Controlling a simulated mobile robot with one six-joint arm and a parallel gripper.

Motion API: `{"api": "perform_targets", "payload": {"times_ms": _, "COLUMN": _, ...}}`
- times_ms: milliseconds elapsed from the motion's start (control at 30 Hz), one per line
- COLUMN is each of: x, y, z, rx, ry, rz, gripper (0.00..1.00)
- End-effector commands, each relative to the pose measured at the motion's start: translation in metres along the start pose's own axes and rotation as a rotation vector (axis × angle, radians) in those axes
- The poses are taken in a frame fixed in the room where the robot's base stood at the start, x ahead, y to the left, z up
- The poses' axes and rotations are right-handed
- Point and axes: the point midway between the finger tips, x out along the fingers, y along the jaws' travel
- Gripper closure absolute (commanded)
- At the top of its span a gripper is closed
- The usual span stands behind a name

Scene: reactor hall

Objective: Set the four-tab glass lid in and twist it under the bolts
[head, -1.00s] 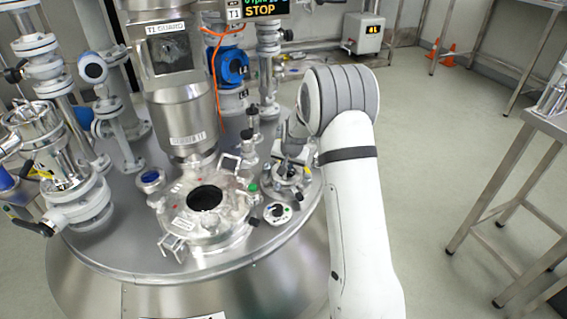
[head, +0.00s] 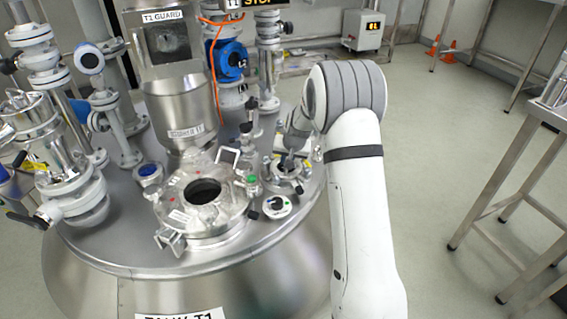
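My gripper (head: 290,160) points down over a small round metal fitting (head: 287,186) on the right side of the tank top. The gripper is small, grey and partly lost against the fitting, so its fingers cannot be told apart. I cannot make out the four-tab glass lid with certainty. Any lid or bolts at the fitting are too small and too covered by the gripper to tell.
A large open round port (head: 200,220) with raised handles sits left of the fitting. A steel column (head: 183,110), valves and pipes crowd behind and left. A small green-capped part (head: 251,181) stands between port and fitting. A steel table (head: 545,113) stands right; the floor between is clear.

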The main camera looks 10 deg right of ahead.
Motion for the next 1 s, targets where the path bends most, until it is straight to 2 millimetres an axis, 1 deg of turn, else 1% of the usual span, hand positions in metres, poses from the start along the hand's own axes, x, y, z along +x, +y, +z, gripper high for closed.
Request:
{"api": "perform_targets", "payload": {"times_ms": 767, "x": 0.0011, "y": 0.002, "z": -0.0011, "rx": -0.157, "ry": -0.029, "rz": -0.067, "gripper": 1.0}}
{"api": "perform_targets", "payload": {"times_ms": 900, "x": 0.001, "y": 0.0032, "z": -0.0015, "rx": -0.214, "ry": -0.043, "rz": -0.09, "gripper": 1.0}}
{"api": "perform_targets", "payload": {"times_ms": 933, "x": -0.0001, "y": 0.0028, "z": -0.0018, "rx": -0.219, "ry": -0.045, "rz": -0.092, "gripper": 0.86}}
{"api": "perform_targets", "payload": {"times_ms": 1000, "x": -0.0012, "y": 0.0023, "z": -0.002, "rx": -0.217, "ry": -0.045, "rz": -0.091, "gripper": 0.81}}
